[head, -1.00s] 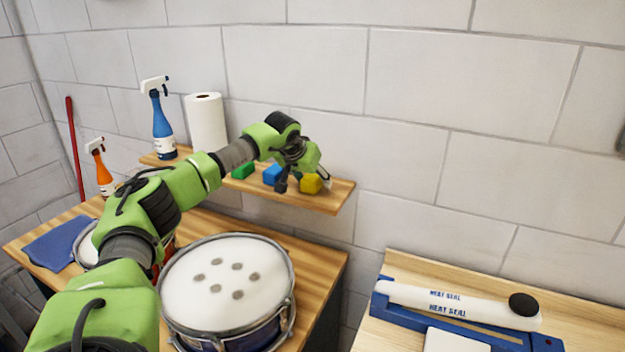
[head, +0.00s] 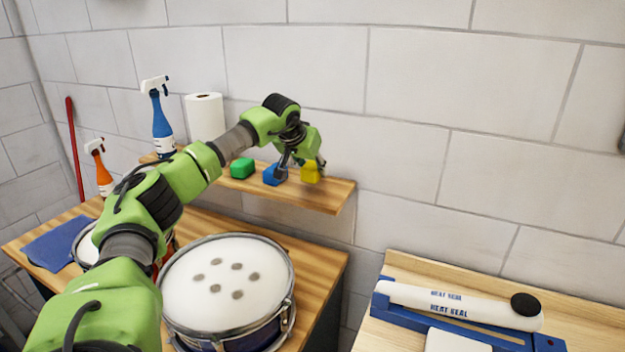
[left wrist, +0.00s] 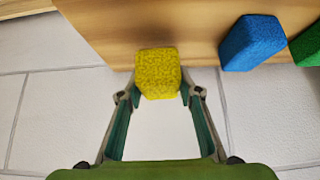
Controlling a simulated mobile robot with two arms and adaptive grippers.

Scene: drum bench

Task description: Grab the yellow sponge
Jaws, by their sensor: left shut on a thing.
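The yellow sponge (head: 311,172) is at the right end of the wall shelf (head: 335,193), seemingly just above its surface. My left gripper (head: 303,166) is shut on it. In the left wrist view the sponge (left wrist: 158,70) sits between the two fingertips (left wrist: 158,91), with the wooden shelf behind it. The near finger partly covers the area between the yellow and blue sponges in the head view. My right gripper is not in view.
A blue sponge (head: 274,175) and a green sponge (head: 242,168) stand left of the yellow one. A paper roll (head: 205,118) and blue spray bottle (head: 162,125) are further left. A drum (head: 228,275) stands below. The wall is close behind.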

